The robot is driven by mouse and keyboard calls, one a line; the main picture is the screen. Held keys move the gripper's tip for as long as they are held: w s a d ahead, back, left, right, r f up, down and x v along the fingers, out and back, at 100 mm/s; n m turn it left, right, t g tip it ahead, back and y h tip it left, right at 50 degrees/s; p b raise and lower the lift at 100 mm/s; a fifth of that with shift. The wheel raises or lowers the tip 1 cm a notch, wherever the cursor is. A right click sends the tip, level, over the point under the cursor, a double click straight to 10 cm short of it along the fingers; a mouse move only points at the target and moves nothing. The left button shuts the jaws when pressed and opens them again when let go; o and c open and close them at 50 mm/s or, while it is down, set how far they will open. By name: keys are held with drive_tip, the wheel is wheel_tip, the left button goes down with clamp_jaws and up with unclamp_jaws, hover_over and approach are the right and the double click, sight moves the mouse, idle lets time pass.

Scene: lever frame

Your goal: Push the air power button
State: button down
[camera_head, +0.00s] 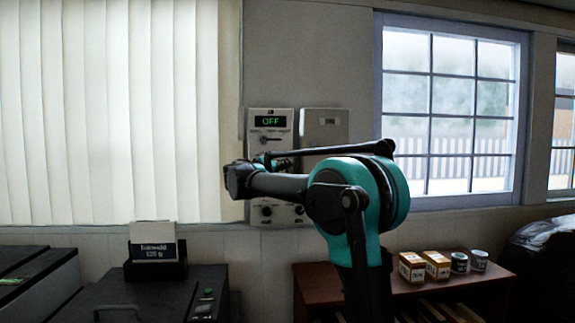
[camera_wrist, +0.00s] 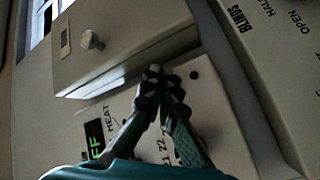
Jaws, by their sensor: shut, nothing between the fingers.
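A pale control panel (camera_head: 285,118) on the wall carries a green display (camera_head: 270,121) reading OFF. It also shows turned sideways in the wrist view, with part of the lit display (camera_wrist: 95,139) and the lettering HEAT and 22. My gripper (camera_wrist: 158,78) is shut and empty, its fingertips together in front of this panel. I cannot tell whether the tips touch it. The fingers hide part of its face. A small dark round spot (camera_wrist: 194,75) lies just right of the tips. I cannot pick out which control is the air power button.
A raised box with a round knob (camera_wrist: 92,40) adjoins the panel in the wrist view. A panel lettered BLINDS (camera_wrist: 240,18) stands on the other side. Below, knobs (camera_head: 267,211) show under my arm. A shelf (camera_head: 450,287) with boxes and cups stands lower right.

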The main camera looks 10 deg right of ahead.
drive_tip(key=shift+s, duration=2.95)
